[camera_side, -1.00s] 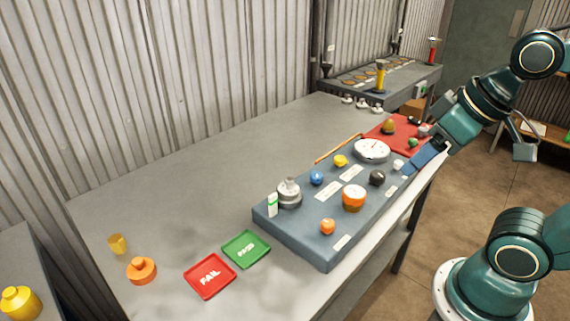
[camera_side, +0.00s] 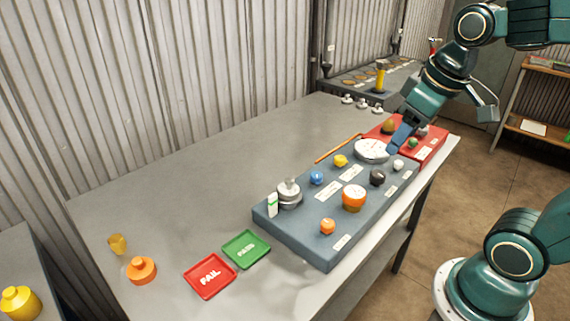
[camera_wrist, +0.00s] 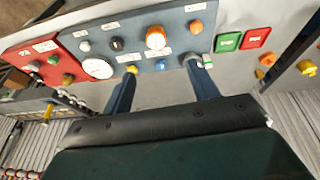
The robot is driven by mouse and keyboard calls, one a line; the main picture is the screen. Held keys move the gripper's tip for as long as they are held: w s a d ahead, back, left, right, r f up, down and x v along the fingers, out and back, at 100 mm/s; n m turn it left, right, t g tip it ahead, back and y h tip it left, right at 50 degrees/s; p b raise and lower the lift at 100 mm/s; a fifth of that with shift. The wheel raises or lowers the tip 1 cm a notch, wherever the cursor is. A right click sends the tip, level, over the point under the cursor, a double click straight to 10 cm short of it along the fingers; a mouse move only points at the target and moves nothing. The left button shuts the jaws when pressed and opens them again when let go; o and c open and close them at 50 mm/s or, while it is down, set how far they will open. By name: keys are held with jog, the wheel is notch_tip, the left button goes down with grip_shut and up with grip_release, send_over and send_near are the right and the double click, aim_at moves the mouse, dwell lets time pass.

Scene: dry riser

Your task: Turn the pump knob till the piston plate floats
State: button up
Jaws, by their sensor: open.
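The blue-grey panel (camera_side: 310,247) carries several coloured knobs, and I cannot read which label marks the pump knob. The largest is an orange, white-topped knob (camera_side: 354,198), also in the wrist view (camera_wrist: 155,38). A silver stacked disc with a post, apparently the piston plate (camera_side: 289,194), stands at the panel's left end beside a white-and-green marker (camera_side: 272,205). I cannot tell whether it floats. My gripper (camera_side: 393,150) is open and empty above the panel's right end, near the white dial gauge (camera_side: 371,150). In the wrist view my two fingers (camera_wrist: 159,70) are spread apart.
A red panel (camera_side: 430,148) with small knobs adjoins at the right. An orange stick (camera_side: 338,148) lies behind the blue-grey panel. Green (camera_side: 246,249) and red (camera_side: 210,276) trays and an orange knobbed piece (camera_side: 141,270) are at the left.

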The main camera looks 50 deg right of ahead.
jog(key=w+d+f+g, duration=0.2)
jog(key=w+d, duration=0.4)
jog(key=d, duration=0.1)
jog(key=g, duration=0.2)
send_over(379, 173)
notch_tip(379, 173, down, 5)
jog(key=shift+r+n+y, duration=0.2)
jog(key=shift+n+y, duration=0.1)
jog(key=shift+n, duration=0.1)
jog(key=shift+a+f, duration=0.1)
jog(key=shift+f, duration=0.05)
notch_tip(379, 173, down, 14)
jog(key=shift+r, duration=0.25)
jog(key=c, duration=1)
